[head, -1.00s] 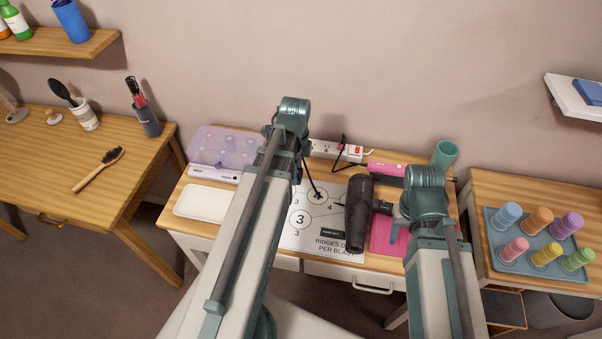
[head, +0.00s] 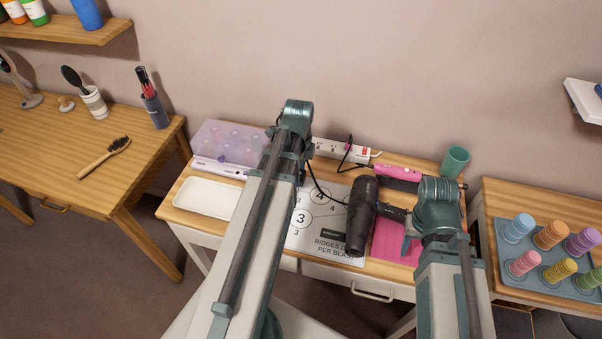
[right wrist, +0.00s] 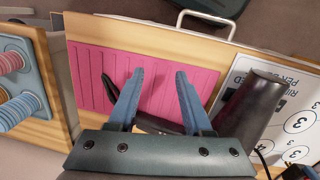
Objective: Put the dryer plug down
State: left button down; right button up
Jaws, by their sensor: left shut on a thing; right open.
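The hair dryer (head: 362,215) is dark and lies on the middle table, its handle pointing right. Its black cord (head: 322,187) runs up and left behind my left arm. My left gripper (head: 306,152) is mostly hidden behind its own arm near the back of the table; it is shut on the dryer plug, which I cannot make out. My right gripper (right wrist: 158,78) is open over the pink mat (right wrist: 92,68). The dryer's handle (right wrist: 150,124) crosses by its fingers in the right wrist view; I cannot tell whether they touch.
A power strip (head: 325,147) with a red switch lies along the wall. A pink styling iron (head: 398,173) and a green cup (head: 455,161) are at the back right. A printed sheet (head: 330,244), white tray (head: 203,198) and clear-lidded box (head: 228,142) share the table.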

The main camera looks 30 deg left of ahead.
pick_arm(q)
jog(key=shift+d+f+b, duration=0.1)
jog(key=shift+f+b, duration=0.55)
pick_arm(e)
jog(key=shift+f, duration=0.65)
pick_arm(q)
jog(key=shift+c, duration=0.9)
grip_release()
jog(key=shift+r, duration=0.2)
pick_arm(e)
jog(key=shift+r, duration=0.2)
pick_arm(q)
notch_tip(320, 180, up, 13)
jog(key=p, duration=1.3)
pick_arm(e)
notch_tip(320, 180, up, 13)
